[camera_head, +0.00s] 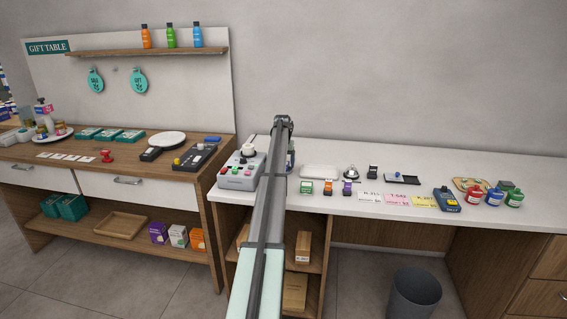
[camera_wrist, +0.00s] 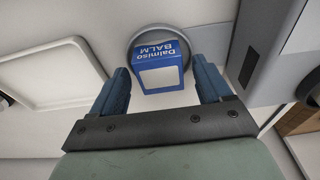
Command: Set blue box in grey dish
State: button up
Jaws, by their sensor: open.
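In the wrist view, the blue box (camera_wrist: 160,66), marked "Dalmiso BALM", has a pale panel on its side. It stands within the outline of the round grey dish (camera_wrist: 136,39); its contact with the dish floor is hidden. My gripper (camera_wrist: 160,74) is open, with one blue finger at the left and one at the right of the box. A gap shows between each finger and the box. In the head view my arm hides most of this spot, and I cannot make out the box or the dish there.
A white tray (camera_head: 319,172) lies right of my arm; the wrist view also shows it (camera_wrist: 48,68). A grey device with buttons (camera_head: 238,183) stands left of my arm. Small boxes, cards and bottles line the white counter further right. A bin (camera_head: 415,296) stands below.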

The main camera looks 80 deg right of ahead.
notch_tip(320, 180, up, 12)
jog(key=a, duration=0.1)
jog(key=shift+a+r, duration=0.25)
jog(key=shift+a, duration=0.15)
dwell(0.4)
